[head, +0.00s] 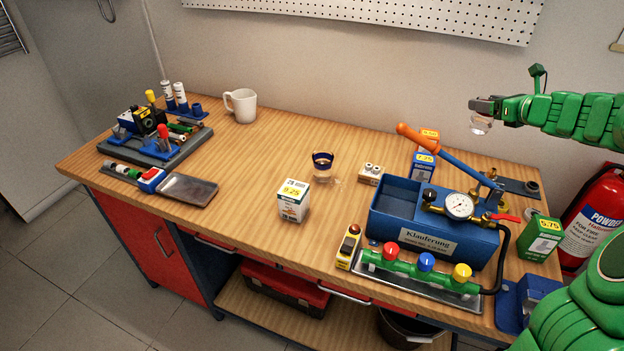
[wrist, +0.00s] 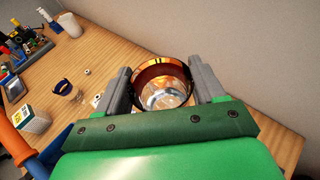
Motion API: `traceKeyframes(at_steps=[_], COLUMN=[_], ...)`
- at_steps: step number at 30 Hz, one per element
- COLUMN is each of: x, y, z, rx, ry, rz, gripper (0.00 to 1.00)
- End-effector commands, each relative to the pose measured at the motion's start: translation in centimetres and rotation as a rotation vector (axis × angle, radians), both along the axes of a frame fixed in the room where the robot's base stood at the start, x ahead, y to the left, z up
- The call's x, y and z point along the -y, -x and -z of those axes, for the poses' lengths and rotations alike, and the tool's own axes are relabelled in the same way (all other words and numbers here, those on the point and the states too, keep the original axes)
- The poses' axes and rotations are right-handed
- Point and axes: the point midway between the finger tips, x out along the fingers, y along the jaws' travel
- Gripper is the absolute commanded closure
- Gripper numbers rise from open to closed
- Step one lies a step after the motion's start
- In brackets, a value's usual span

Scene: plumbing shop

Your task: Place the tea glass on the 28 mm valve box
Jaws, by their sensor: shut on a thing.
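My gripper (head: 480,108) is high at the right, above the back of the bench, shut on a clear glass (head: 480,126). In the wrist view, the glass (wrist: 163,96) has an amber-brown rim and sits between the two fingers. A second glass (head: 322,168) with a dark blue rim stands on the bench near the middle. A white box (head: 292,203) with a yellow 9.25 label stands just in front of it; small print on it seems to read 28. Other priced boxes are a blue-and-white one (head: 422,167) and a green one (head: 540,238).
A blue test pump (head: 428,225) with an orange-handled lever fills the right of the bench. A white mug (head: 241,106) stands at the back left. The centre-left wood is clear.

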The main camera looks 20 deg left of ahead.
Motion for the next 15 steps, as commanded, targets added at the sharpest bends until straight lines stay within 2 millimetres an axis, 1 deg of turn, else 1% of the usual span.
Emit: traceKeyframes(at_steps=[1,4,9,15], x=[0.2,0.1,0.1,0.0], y=[-0.1,0.0,0.0,0.0], z=[-2.1,-4.9,-8.5,-11.2], rx=[0.009,0.005,0.005,0.002], ry=[0.006,0.003,0.003,0.002], rz=[0.003,0.001,0.001,0.001], gripper=[0.65,0.65,0.65,0.65])
